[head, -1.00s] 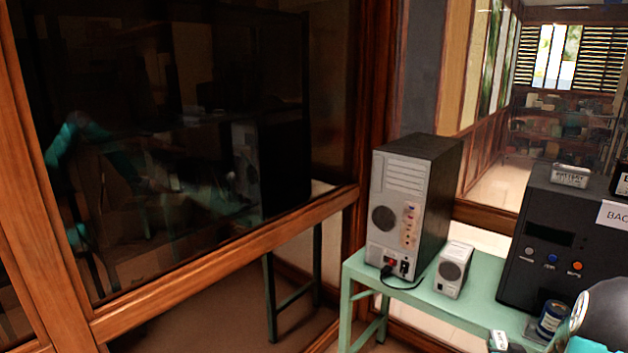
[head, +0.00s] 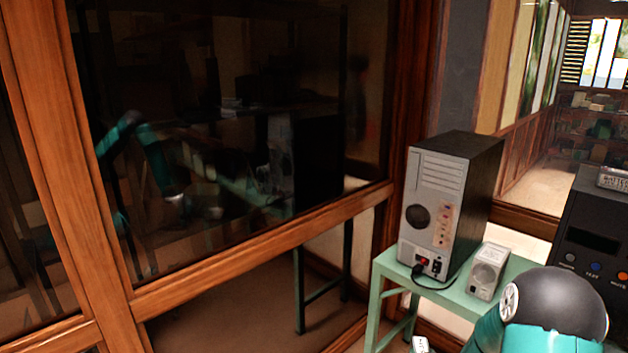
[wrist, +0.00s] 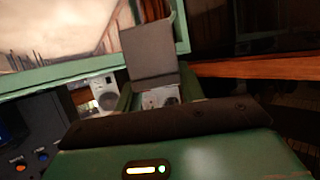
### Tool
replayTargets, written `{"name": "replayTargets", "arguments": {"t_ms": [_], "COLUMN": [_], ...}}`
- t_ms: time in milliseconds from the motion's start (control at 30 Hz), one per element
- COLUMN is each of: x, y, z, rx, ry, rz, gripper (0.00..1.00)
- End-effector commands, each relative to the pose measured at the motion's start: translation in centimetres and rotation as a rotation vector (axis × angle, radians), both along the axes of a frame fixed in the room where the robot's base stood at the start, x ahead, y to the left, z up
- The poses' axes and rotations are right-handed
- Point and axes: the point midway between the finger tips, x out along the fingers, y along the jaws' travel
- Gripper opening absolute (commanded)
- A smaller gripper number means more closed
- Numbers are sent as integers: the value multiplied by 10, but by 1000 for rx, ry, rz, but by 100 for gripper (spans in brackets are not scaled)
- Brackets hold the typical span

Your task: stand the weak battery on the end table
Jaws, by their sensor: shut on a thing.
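In the wrist view my gripper (wrist: 158,92) is shut on a grey boxy thing (wrist: 151,60) with a pale end, which looks like a battery. Its label cannot be read there, so I cannot tell whether it is the weak one. In the head view a small white labelled piece (head: 420,345) shows at the bottom edge, left of my arm. Another battery, with a "BATTERY" label (head: 613,179), lies on the black unit at the right. A green table (head: 459,298) stands at the lower right; I cannot tell whether it is the end table.
A wood-framed glass wall (head: 230,110) fills the left. A dark cable lies by the tower.

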Motion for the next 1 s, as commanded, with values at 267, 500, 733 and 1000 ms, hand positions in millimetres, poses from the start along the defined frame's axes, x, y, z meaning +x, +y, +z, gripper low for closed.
{"name": "replayTargets", "arguments": {"t_ms": [267, 500, 733, 1000], "x": [-7, -14, -14, -14], "y": [121, 154, 153, 154], "z": [-32, -40, -39, -39], "rx": [0, -2, -2, -2], "ry": [0, -3, -5, -5], "rz": [120, 153, 152, 153], "gripper": [0, 0, 0, 0]}}
